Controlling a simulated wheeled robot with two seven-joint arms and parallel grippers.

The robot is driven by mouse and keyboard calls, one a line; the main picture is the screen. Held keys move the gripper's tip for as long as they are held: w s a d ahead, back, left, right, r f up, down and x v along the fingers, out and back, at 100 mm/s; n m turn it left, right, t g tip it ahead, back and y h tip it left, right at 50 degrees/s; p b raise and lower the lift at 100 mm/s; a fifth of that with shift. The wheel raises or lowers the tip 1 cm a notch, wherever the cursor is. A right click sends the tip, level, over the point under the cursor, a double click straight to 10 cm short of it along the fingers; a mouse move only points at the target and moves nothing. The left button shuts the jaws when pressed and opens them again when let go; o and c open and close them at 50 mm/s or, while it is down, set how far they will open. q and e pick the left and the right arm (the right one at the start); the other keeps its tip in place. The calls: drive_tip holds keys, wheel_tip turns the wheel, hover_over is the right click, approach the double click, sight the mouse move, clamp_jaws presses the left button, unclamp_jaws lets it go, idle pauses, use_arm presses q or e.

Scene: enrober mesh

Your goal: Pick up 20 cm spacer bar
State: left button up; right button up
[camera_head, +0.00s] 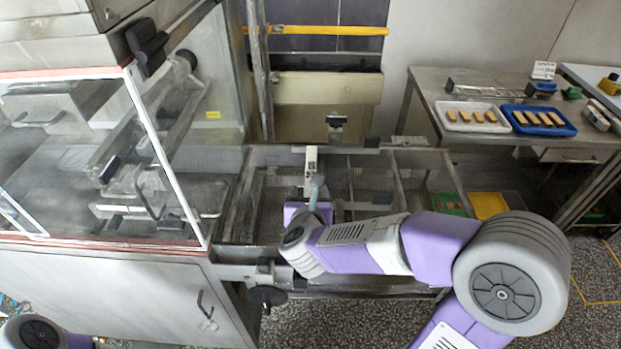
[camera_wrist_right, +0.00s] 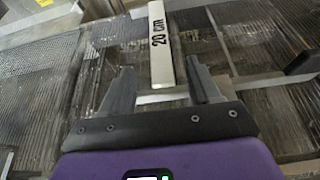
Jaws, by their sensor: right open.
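The 20 cm spacer bar (camera_wrist_right: 160,45) is a white bar with black "20 cm" lettering in the right wrist view. It runs from the top edge down to between the fingers of my right gripper (camera_wrist_right: 160,78). The gripper is open, with one finger on each side of the bar's near end and a gap on both sides. In the head view the pale bar (camera_head: 311,160) lies over the mesh frame, just beyond my right gripper (camera_head: 313,192). The arm partly hides the gripper there. My left gripper is out of view.
The wire mesh (camera_wrist_right: 262,40) and metal rails lie around the bar. A glass-fronted machine (camera_head: 110,160) stands close on the left. A steel table (camera_head: 435,88) at right carries a white tray (camera_head: 462,131) and a blue tray (camera_head: 517,131) of bars.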

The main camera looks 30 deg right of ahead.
sight(311, 174)
drive_tip(key=b+x, duration=0.1)
drive_tip(key=x, duration=0.6)
drive_tip(key=shift+w+r, duration=0.1)
drive_tip(key=shift+w, duration=0.05)
clamp_jaws()
